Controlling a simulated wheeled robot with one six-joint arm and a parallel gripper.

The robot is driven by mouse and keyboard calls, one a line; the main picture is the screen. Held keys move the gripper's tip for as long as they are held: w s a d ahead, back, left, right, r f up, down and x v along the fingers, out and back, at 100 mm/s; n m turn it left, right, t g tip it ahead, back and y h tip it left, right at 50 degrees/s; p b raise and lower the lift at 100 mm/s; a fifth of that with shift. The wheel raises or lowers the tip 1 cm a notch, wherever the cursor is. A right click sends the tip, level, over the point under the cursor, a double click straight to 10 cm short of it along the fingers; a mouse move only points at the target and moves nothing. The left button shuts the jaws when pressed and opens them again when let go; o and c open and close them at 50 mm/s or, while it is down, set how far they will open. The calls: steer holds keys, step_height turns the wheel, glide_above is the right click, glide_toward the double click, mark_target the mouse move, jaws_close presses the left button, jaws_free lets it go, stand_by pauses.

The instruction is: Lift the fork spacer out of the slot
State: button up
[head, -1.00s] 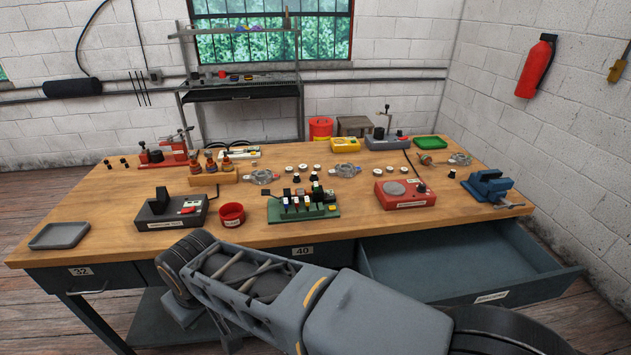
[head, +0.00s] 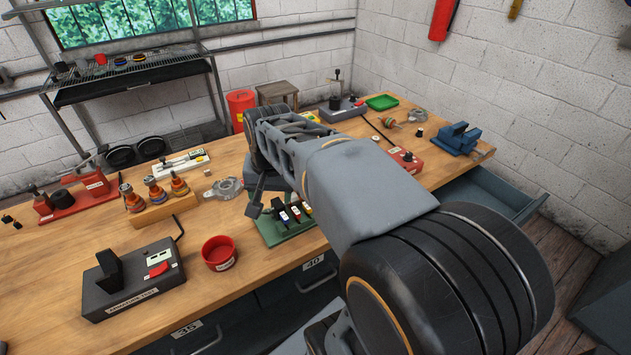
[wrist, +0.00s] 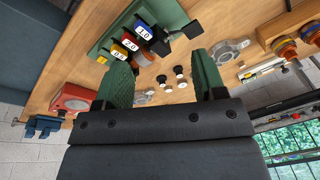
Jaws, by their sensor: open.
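A green slotted rack (head: 272,232) stands on the bench in the head view, partly hidden behind my arm. It also shows at the upper left of the wrist view (wrist: 112,32). Several fork spacers stand in it, with numbered white tags: a blue one marked 1.0 (wrist: 146,30), a red one marked 2.0 (wrist: 130,44) and a yellow one marked 0.5 (wrist: 119,55). Which one is meant I cannot tell. My gripper (wrist: 163,68) is open and its green-padded fingers have nothing between them. In the wrist view the spacers lie beyond the left finger, apparently apart from it.
In the head view a red bowl (head: 219,254) and a black tester (head: 132,281) stand left of the rack. A wooden block with several coloured pieces (head: 160,206) and a grey metal casting (head: 223,188) are behind. A drawer (head: 500,192) hangs open at the right.

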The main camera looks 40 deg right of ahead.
steer(key=w+d+r+m+g+y+p, duration=0.1)
steer(key=w+d+r+m, duration=0.15)
steer(key=d+m, duration=0.45)
steer(key=w+d+r+m+g, duration=0.1)
steer(key=w+d+m, duration=0.25)
steer(key=d, duration=0.45)
steer(key=shift+m, duration=0.85)
steer(key=f, duration=0.7)
steer(key=shift+s+d, duration=0.2)
steer(key=shift+d, duration=0.05)
steer(key=shift+w+a+f, duration=0.1)
steer(key=shift+a+f, duration=0.05)
steer(key=shift+f, duration=1.45)
steer(key=shift+w+a+f, duration=0.1)
steer(key=shift+f, duration=1.45)
steer(key=shift+c, duration=0.3)
steer(key=c, duration=0.9)
steer(key=shift+r, duration=0.2)
steer(key=shift+c, duration=0.2)
